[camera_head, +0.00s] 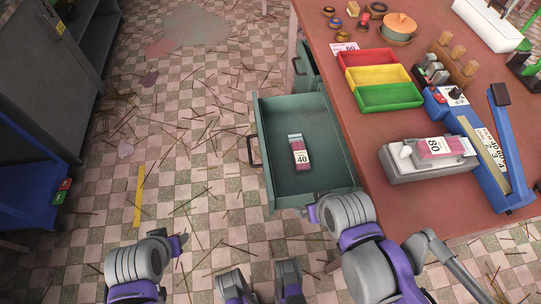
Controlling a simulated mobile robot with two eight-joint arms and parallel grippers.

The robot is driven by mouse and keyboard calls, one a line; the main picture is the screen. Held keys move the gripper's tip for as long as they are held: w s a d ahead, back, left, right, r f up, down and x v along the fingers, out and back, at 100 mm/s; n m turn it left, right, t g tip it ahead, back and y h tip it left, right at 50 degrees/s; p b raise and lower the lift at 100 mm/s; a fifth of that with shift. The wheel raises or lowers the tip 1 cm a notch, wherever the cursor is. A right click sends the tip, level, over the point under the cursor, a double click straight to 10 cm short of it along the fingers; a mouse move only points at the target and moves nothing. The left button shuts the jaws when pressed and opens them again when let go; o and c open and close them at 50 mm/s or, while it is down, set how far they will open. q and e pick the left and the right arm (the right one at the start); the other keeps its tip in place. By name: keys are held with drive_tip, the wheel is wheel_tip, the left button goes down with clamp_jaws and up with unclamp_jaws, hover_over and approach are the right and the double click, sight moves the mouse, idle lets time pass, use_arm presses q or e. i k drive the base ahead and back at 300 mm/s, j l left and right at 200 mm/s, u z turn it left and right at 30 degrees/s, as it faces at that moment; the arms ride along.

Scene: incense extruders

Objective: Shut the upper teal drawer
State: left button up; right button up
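A teal drawer (318,182) stands pulled well out from the left side of the red-brown table. Its dark handle (253,151) is on its left-hand front. A small pink and white box marked 40 (300,153) lies inside it. A second teal drawer (307,70) farther back shows only in part and seems pulled out a little. I cannot tell which drawer is the upper one. My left gripper (182,243) is over the floor, left of the big drawer and apart from it. My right gripper (312,213) is by that drawer's near side; contact is unclear. Both finger gaps are unclear.
A grey cabinet (45,80) stands at left. The floor between is open, strewn with thin sticks.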

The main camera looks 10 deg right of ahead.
sight(276, 117)
drive_tip(key=k+j+z, duration=0.15)
drive_tip(key=z, duration=0.2)
drive_tip(key=k+j+z, duration=0.2)
drive_tip(key=j+z, duration=0.15)
drive_tip(key=l, duration=0.7)
drive_tip(key=k, duration=0.05)
